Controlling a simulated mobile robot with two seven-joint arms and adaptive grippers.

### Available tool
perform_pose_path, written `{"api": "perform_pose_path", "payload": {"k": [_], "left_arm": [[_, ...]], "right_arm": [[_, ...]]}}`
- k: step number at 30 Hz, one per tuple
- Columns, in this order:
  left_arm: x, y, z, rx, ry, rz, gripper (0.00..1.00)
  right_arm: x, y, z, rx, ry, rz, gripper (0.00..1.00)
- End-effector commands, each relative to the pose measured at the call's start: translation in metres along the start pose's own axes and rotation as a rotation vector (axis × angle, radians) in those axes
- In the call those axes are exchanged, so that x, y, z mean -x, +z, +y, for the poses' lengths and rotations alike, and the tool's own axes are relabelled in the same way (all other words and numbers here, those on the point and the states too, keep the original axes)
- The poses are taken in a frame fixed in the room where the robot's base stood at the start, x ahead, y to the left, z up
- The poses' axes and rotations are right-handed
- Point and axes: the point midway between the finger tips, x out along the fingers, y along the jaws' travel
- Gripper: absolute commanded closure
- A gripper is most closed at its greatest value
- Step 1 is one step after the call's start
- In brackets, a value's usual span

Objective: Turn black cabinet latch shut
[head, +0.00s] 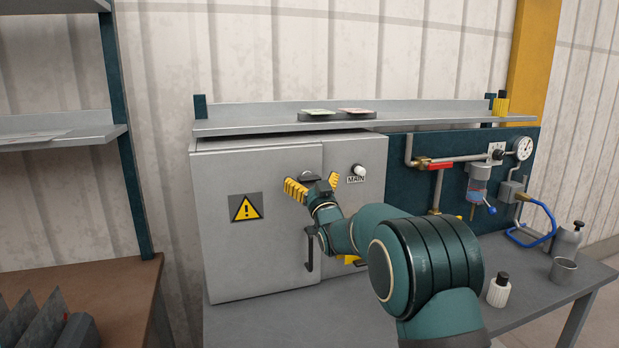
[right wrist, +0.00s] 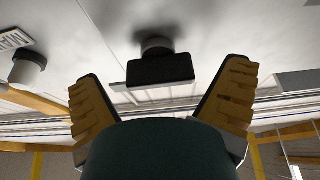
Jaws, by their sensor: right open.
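The grey cabinet (head: 225,178) stands on the bench against the wall, and its door looks closed. The black latch (right wrist: 160,69) shows in the right wrist view as a dark block on a round stem, its long side across the picture. In the head view it is mostly hidden behind my right gripper. My right gripper (head: 314,183) is at the upper right part of the door. Its yellow fingers are spread, one on either side of the latch in the right wrist view (right wrist: 165,72), with gaps to both. It holds nothing. My left gripper is out of view.
A white lamp (head: 358,171) by the MAIN label is just right of the gripper. A black door handle (head: 309,250) is below it. A shelf (head: 430,114) overhangs the cabinet. A white bottle (head: 498,292) stands on the bench.

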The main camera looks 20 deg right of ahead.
Motion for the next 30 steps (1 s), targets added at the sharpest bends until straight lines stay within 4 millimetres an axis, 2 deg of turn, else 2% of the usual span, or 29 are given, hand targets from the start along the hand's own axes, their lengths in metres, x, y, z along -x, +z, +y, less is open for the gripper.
{"api": "perform_pose_path", "payload": {"k": [12, 13, 17, 18, 19, 30], "left_arm": [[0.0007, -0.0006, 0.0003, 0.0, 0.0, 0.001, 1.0], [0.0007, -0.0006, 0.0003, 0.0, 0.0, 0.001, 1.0], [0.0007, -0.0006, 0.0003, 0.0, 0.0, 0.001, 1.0], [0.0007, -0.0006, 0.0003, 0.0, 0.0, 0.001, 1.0], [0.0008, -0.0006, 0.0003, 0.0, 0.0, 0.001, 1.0], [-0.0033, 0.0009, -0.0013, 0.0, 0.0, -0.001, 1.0]], "right_arm": [[-0.0073, 0.0002, -0.0001, 0.0, 0.0, -0.001, 0.04], [-0.0073, 0.0002, -0.0001, 0.0, 0.0, -0.001, 0.06], [-0.0072, 0.0002, -0.0001, 0.0, 0.0, -0.001, 0.52], [-0.0072, 0.0001, -0.0001, 0.0, 0.0, -0.001, 0.66], [-0.0072, 0.0001, -0.0001, 0.0, 0.0, 0.0, 0.73], [-0.0069, 0.0004, 0.0001, 0.024, -0.01, 0.001, 0.73]]}}
